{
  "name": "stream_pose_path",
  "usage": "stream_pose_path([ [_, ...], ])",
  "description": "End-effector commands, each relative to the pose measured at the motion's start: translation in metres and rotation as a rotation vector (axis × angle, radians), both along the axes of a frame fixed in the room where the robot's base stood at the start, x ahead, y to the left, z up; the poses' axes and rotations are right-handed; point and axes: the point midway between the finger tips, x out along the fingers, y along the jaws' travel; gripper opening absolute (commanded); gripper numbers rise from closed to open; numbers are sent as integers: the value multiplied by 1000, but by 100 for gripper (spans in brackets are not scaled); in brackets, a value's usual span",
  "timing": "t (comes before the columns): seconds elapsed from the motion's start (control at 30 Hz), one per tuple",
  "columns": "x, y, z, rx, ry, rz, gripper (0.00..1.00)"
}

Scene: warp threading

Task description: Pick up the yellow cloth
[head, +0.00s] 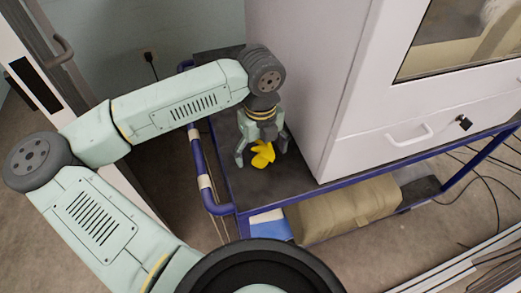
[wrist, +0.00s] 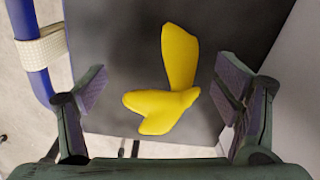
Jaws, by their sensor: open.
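The yellow cloth (head: 263,154) lies crumpled on the dark top of the blue-framed cart (head: 275,182), beside the white cabinet. In the wrist view the cloth (wrist: 168,85) shows as a few folded lobes, one pointing up and two lower ones spread out. My gripper (head: 262,160) is over the cloth and pointing down, with its fingers apart. In the wrist view my gripper (wrist: 160,95) is open, one finger on each side of the cloth, with a gap on both sides. Whether the fingertips are at the height of the cloth I cannot tell.
The white cabinet (head: 310,90) stands on the cart close to the right of my gripper. The cart's blue rail (head: 204,165) runs along the left; it also shows in the wrist view (wrist: 37,75). A tan bundle (head: 345,208) lies on the lower shelf.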

Motion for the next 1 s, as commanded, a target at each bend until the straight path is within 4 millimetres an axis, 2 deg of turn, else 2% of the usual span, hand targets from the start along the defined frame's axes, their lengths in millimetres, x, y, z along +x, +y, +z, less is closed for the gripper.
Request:
stream_pose_path([
  [0.07, 0, 0, 0, 0, 0, 0, 81],
  [0.8, 0, 0, 0, 0, 0, 0, 32],
  [1.0, 0, 0, 1, 0, 0, 0, 31],
])
